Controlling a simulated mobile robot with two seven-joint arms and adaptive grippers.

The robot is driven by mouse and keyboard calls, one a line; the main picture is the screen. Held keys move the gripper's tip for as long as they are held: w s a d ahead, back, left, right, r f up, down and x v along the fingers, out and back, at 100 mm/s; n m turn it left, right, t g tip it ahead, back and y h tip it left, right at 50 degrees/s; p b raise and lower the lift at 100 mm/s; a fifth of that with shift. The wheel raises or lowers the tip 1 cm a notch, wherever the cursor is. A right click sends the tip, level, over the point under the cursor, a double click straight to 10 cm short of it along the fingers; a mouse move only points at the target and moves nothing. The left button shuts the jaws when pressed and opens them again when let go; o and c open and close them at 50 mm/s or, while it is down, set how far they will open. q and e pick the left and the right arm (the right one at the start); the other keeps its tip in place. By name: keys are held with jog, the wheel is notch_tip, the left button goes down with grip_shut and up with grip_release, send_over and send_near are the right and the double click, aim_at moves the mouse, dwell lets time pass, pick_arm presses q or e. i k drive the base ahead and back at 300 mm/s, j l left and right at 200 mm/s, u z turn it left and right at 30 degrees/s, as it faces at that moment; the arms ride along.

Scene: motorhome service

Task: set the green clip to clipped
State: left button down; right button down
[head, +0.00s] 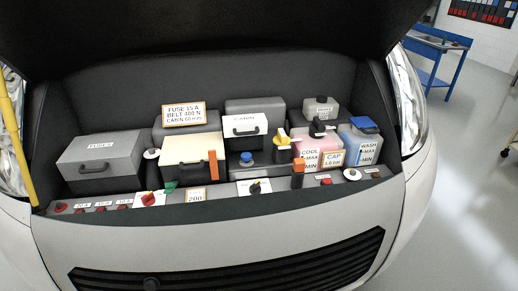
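A small green part (170,187), which looks like the green clip, sits low at the front left of the cream-topped box (192,150). It lies just above the front ledge and to the right of a red knob on a white plate (149,199). It appears tilted, and it is too small to tell whether it is clipped. Neither of my grippers is in view.
An orange upright piece (213,165) stands at the cream-topped box's right front. A grey fuse box (101,158) is at left, and pink coolant (311,150) and blue wash (360,145) tanks are at right. The raised hood (220,25) overhangs the bay. A yellow rod (18,145) stands at far left.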

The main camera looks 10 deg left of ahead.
aim_at(169, 187)
jog(key=i+l+u, duration=0.25)
jog(key=l+u, duration=0.2)
jog(key=l, duration=0.15)
jog(key=l+u, duration=0.25)
jog(key=i+l, duration=0.05)
jog(key=l, duration=0.05)
